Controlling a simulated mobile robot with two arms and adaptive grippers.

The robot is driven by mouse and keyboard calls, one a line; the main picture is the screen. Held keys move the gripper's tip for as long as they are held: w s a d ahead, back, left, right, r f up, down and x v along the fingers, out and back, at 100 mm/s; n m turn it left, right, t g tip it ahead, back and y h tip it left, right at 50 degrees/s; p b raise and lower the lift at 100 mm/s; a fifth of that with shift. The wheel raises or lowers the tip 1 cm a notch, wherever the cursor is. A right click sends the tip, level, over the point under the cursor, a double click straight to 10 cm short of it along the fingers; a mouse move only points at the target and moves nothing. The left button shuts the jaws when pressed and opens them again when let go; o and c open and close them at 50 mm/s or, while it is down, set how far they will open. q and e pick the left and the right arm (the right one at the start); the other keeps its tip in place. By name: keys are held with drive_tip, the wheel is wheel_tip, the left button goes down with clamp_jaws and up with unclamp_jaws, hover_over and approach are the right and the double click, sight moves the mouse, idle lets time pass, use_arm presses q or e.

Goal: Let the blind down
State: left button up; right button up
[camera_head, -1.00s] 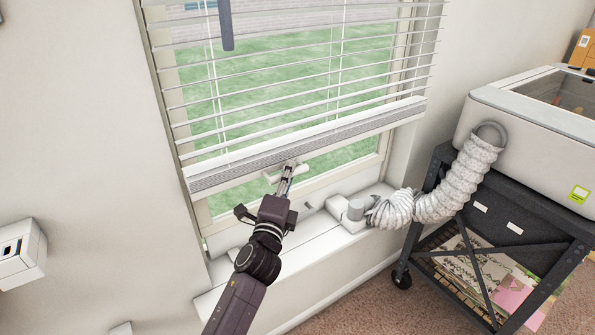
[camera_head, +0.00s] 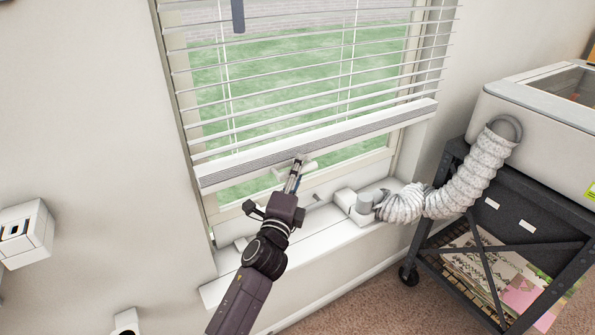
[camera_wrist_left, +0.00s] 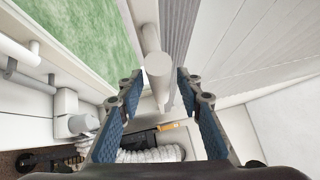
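The white slatted blind (camera_head: 300,85) hangs partly lowered over the window. Its thick bottom rail (camera_head: 240,168) is tilted in the picture, and a strip of glass shows below it. A small white handle (camera_head: 308,168) is at the underside of the rail. My left gripper (camera_head: 296,175) is at this handle, reaching up from below. In the left wrist view, the white handle (camera_wrist_left: 158,65) lies between the two blue-padded fingers, which stand apart with gaps on both sides. The left gripper (camera_wrist_left: 158,105) is open. My right gripper is in neither view.
A white sill (camera_head: 300,235) runs below the window. A ribbed white hose (camera_head: 460,190) runs from a fitting on the sill to a large machine (camera_head: 540,110) on a black wheeled cart (camera_head: 510,225) at the right. A dark wand (camera_head: 238,15) hangs before the blind.

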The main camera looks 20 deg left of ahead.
use_arm(q)
drive_tip(key=shift+s, duration=0.1)
drive_tip(key=s+d+f, duration=0.1)
drive_tip(key=s, duration=1)
drive_tip(key=shift+s+d+f, duration=0.15)
drive_tip(key=shift+s+f, duration=0.15)
drive_tip(key=shift+s, duration=0.05)
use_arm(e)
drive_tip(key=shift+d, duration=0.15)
